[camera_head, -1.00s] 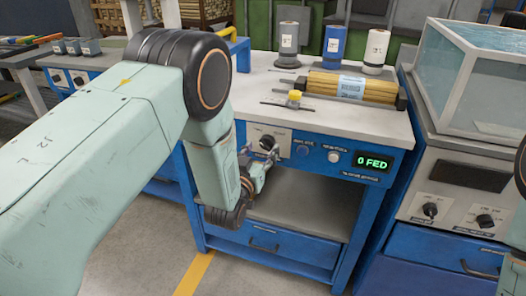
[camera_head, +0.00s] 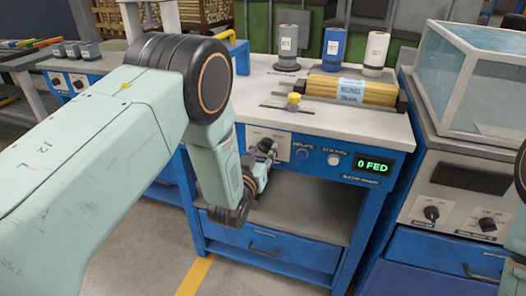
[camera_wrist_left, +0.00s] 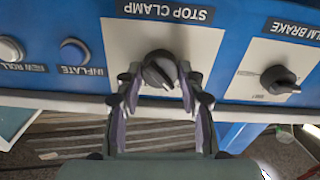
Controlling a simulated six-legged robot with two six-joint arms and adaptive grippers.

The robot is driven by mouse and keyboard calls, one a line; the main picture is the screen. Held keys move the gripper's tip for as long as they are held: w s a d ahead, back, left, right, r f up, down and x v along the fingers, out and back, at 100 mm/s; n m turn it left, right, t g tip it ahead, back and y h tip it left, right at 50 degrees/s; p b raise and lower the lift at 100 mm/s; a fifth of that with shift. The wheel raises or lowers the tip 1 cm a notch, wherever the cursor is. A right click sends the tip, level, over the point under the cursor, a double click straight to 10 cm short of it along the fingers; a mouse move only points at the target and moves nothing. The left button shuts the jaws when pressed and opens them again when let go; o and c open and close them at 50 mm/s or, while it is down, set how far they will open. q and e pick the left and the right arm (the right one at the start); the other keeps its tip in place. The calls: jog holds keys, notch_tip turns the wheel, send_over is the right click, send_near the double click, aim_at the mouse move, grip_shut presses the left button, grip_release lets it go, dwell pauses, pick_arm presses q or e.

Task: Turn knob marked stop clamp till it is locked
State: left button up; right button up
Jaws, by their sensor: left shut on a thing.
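The stop clamp knob (camera_wrist_left: 159,70) is dark and round with a raised grip bar. It sits on a pale plate (camera_wrist_left: 205,50) lettered STOP CLAMP, which appears upside down in the left wrist view. A short white mark shows at the knob's lower edge there. My left gripper (camera_wrist_left: 158,78) is shut on the knob, one finger at each side. In the head view the left gripper (camera_head: 263,153) is at the blue station's front panel and mostly hides the knob. My right gripper is out of view.
The film brake knob (camera_wrist_left: 279,79) is beside the plate; the inflate button (camera_wrist_left: 74,52) and new roll button (camera_wrist_left: 10,49) are on the other side. A display (camera_head: 374,164) reads 0 FED. An open shelf lies below the panel.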

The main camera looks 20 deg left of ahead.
pick_arm(q)
jog(key=shift+c, duration=0.9)
jog(key=m, duration=0.4)
jog(key=shift+p, duration=0.35)
jog(key=m, duration=0.4)
jog(key=shift+m+p, duration=0.3)
jog(key=m, duration=0.9)
jog(key=shift+f, duration=0.1)
jog(key=shift+m, duration=0.3)
